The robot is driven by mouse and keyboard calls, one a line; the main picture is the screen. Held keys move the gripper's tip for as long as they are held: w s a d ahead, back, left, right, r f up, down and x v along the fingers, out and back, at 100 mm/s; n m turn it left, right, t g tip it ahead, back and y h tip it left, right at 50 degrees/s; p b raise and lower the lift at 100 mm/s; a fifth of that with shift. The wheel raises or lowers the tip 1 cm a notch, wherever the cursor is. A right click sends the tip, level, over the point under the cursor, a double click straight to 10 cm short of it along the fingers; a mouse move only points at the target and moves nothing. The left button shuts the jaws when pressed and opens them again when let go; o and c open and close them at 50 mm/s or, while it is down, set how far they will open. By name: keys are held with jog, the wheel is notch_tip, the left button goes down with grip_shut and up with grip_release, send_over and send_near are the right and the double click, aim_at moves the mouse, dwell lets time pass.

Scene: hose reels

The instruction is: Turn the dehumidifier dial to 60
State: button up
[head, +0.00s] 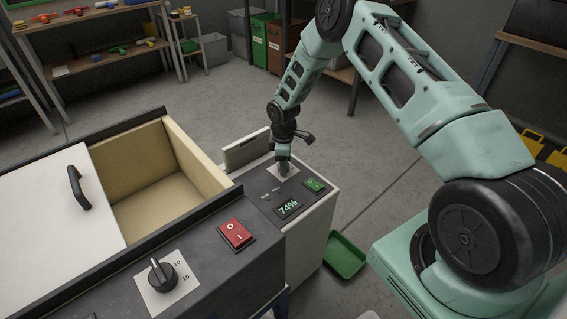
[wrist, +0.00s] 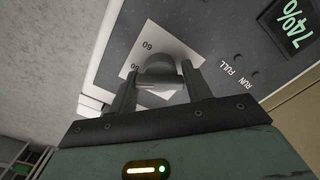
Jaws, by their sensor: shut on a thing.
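The dehumidifier (head: 313,222) is a pale box with a dark top panel, standing right of the bench. In the wrist view, the grey dial (wrist: 160,70) sits on a white scale plate (wrist: 131,72) marked 60 and another number that is partly hidden. My gripper (wrist: 160,88) is shut on the dial, one finger on each side. The dial's pointer is hidden, so its setting cannot be read. In the head view my gripper (head: 284,168) covers the dial.
A bench at left holds an open wooden bin (head: 165,195), a red rocker switch (head: 236,235) and another black knob (head: 162,274). A green button (head: 314,185) is on the dehumidifier panel. A green tray (head: 345,256) lies on the floor at its right.

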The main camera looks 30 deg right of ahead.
jog(key=m, duration=1.2)
jog(key=shift+b, duration=0.3)
dwell(0.4)
jog(key=o, duration=0.7)
notch_tip(320, 180, up, 18)
jog(key=shift+f, duration=0.25)
